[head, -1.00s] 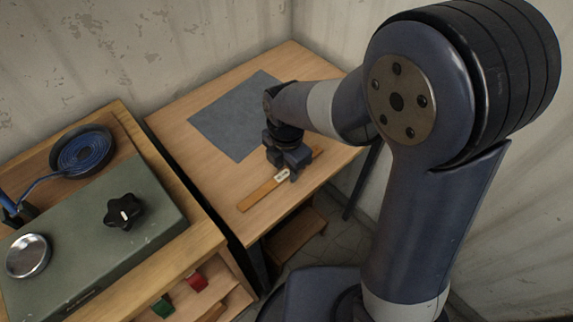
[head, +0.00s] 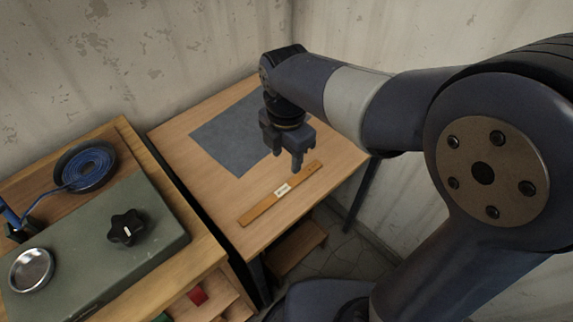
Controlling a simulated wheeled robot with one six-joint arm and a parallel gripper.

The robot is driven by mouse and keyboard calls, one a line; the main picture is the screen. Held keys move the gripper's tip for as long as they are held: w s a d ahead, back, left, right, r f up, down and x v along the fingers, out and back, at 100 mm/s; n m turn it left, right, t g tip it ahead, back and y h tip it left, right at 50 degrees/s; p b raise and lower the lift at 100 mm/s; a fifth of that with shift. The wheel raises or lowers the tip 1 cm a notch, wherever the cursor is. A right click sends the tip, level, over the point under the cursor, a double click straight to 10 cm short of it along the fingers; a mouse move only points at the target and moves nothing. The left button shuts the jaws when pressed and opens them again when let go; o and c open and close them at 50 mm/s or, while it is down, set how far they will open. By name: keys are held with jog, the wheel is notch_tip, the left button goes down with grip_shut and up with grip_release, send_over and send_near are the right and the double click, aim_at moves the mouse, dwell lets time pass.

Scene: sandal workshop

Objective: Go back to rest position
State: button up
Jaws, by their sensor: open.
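My gripper (head: 285,162) is in the head view, above the right-hand wooden table (head: 212,183). It is open and empty, pointing down, with its fingertips clear of the table top. A wooden ruler-like strip (head: 260,208) with a small white label lies on the table just below and in front of it. A dark grey sheet (head: 222,140) lies flat on the table behind the gripper; the gripper and arm hide part of it.
A left-hand bench holds a grey-green box (head: 70,247) with a black star knob (head: 126,228), a round metal dish (head: 32,269) and a coil of blue cord (head: 88,166) in a dark dish. Walls stand close behind and to the right.

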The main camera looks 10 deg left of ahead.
aim_at(287, 188)
jog(key=shift+r, duration=0.8)
notch_tip(287, 188, down, 12)
jog(key=shift+f+b, duration=0.15)
jog(key=shift+b, duration=0.55)
jog(key=shift+r, duration=1.7)
